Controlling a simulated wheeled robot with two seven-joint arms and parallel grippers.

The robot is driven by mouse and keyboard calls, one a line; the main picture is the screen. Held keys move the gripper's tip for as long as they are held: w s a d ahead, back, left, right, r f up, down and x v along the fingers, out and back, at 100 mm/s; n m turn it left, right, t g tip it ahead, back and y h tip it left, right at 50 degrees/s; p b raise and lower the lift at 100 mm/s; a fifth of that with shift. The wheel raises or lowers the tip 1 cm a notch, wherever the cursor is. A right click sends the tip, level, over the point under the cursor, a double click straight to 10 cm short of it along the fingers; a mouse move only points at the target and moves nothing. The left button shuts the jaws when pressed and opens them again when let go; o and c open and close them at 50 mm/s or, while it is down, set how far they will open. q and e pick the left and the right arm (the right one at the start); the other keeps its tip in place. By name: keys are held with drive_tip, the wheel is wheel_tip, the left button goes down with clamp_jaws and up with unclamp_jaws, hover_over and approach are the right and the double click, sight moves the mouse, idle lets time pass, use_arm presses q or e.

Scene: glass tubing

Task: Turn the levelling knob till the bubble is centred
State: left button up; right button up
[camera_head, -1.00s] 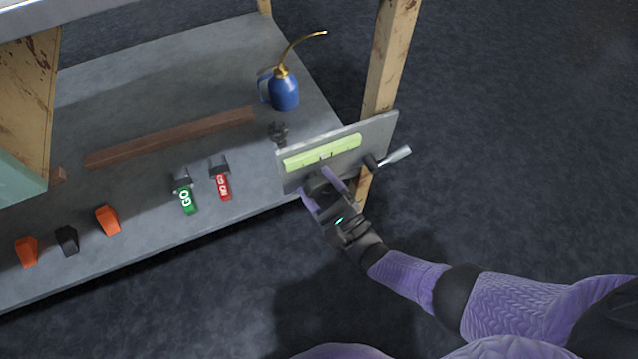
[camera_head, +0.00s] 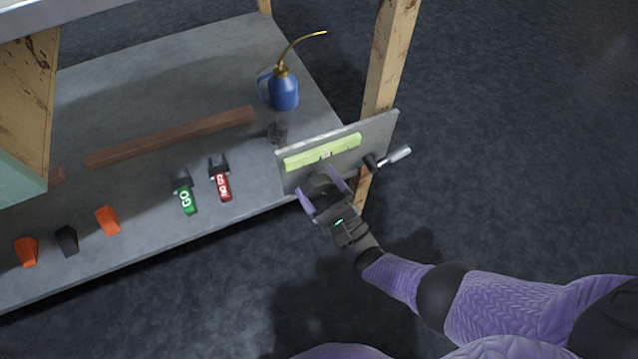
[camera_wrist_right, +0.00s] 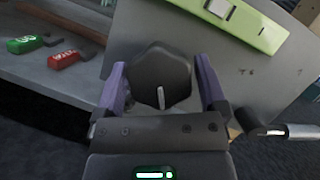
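The levelling knob is dark and many-sided with a white pointer mark; it shows in the right wrist view (camera_wrist_right: 160,76) and on the grey plate in the head view (camera_head: 321,184). My right gripper (camera_head: 325,190) has its purple fingers on either side of the knob. In the right wrist view (camera_wrist_right: 163,88) gaps show between the fingers and the knob, so it is open around it. The yellow-green level vial (camera_head: 322,152) sits above the knob on the plate. Its small window also shows in the right wrist view (camera_wrist_right: 219,8), but the bubble's exact place is too small to tell. My left gripper is out of view.
A crank handle (camera_head: 396,156) sticks out from the plate's right side. A wooden post (camera_head: 388,60) stands behind the plate.

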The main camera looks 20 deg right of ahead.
drive_tip(key=shift+s, duration=0.1)
drive_tip(key=v, duration=0.9)
drive_tip(key=shift+s+d, duration=0.1)
drive_tip(key=shift+s, duration=0.2)
